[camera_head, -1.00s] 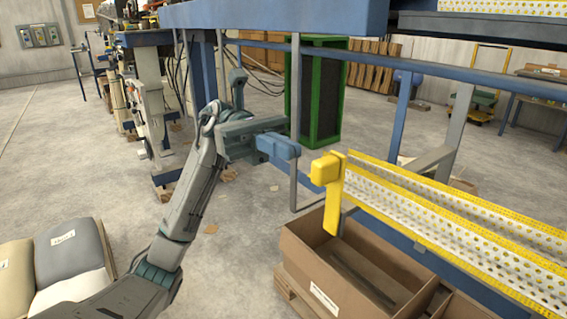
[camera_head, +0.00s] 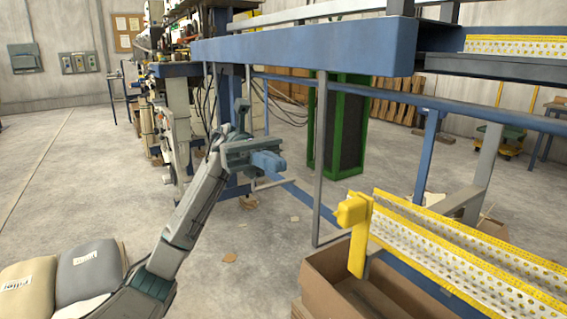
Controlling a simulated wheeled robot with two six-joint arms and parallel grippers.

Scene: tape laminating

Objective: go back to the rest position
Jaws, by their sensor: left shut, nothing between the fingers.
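My left gripper (camera_head: 270,161) shows near the middle of the head view, at the end of my grey left arm, which comes in from the lower left. Its blue fingers are together with nothing between them. It is in the air, left of the yellow end piece (camera_head: 354,212) of the yellow perforated rail and apart from it. My right gripper is not in the frame.
A blue beam (camera_head: 300,52) of the machine frame crosses above my left gripper. A grey post (camera_head: 320,160) and a green-framed cabinet (camera_head: 338,125) stand to its right. A cardboard box (camera_head: 330,277) is below the yellow rail. Stuffed sacks (camera_head: 88,270) lie at lower left. Open floor (camera_head: 60,180) spreads on the left.

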